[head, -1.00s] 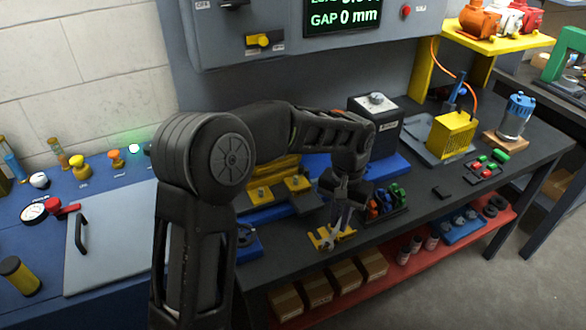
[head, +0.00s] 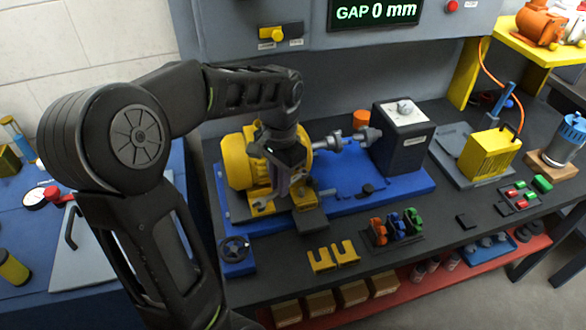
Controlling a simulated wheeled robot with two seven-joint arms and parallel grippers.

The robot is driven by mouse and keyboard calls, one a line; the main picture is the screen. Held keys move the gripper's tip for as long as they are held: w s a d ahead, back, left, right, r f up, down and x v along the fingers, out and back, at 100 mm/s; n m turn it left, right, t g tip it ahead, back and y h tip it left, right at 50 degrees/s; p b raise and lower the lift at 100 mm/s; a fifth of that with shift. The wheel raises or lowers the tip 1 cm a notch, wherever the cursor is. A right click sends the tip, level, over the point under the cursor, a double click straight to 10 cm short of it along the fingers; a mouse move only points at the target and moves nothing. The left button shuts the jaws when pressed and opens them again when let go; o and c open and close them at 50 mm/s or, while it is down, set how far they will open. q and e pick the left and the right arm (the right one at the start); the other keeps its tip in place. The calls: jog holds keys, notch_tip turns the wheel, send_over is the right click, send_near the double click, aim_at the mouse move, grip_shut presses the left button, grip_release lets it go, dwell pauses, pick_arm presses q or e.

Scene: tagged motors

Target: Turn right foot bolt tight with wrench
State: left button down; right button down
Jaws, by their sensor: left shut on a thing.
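The yellow motor (head: 236,165) sits on the blue base plate (head: 355,203), its shaft and coupling pointing right toward a dark block. A yellow foot (head: 262,205) with a bolt shows at its front left. My left gripper (head: 284,188) is over the motor's front right side, pointing down. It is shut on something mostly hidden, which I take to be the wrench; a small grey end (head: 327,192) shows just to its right. The right foot bolt is hidden behind the gripper, so I cannot tell whether the tool touches it. My right gripper is not in view.
Yellow slotted pieces (head: 320,259) lie in front of the base. A rack of coloured clamps (head: 391,229) stands to their right. A dark box with a knob (head: 403,135) and a yellow box (head: 490,152) stand further right. A gap display (head: 375,11) reads 0 mm.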

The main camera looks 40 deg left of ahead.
pick_arm(q)
jog(key=shift+s+r, duration=0.1)
jog(key=shift+s, duration=0.3)
jog(key=shift+w+f, duration=0.2)
jog(key=shift+f+b, duration=1.5)
jog(key=shift+f, duration=0.15)
jog(key=d+n, duration=0.1)
jog(key=n, duration=0.2)
jog(key=w+d+n, duration=0.1)
jog(key=d+n, duration=0.1)
jog(key=n, duration=0.1)
jog(key=d+n, duration=0.2)
jog(key=n, duration=0.1)
jog(key=shift+w+d+r, duration=0.25)
jog(key=shift+w+r, duration=0.05)
jog(key=shift+r, duration=0.05)
jog(key=shift+w+d+n, duration=0.45)
jog(key=shift+n, duration=0.65)
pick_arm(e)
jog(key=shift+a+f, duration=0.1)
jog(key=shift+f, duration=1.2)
pick_arm(q)
jog(key=shift+f, duration=0.1)
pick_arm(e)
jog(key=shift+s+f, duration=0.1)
pick_arm(q)
jog(key=shift+s+f+b, duration=0.1)
jog(key=shift+f+b, duration=0.35)
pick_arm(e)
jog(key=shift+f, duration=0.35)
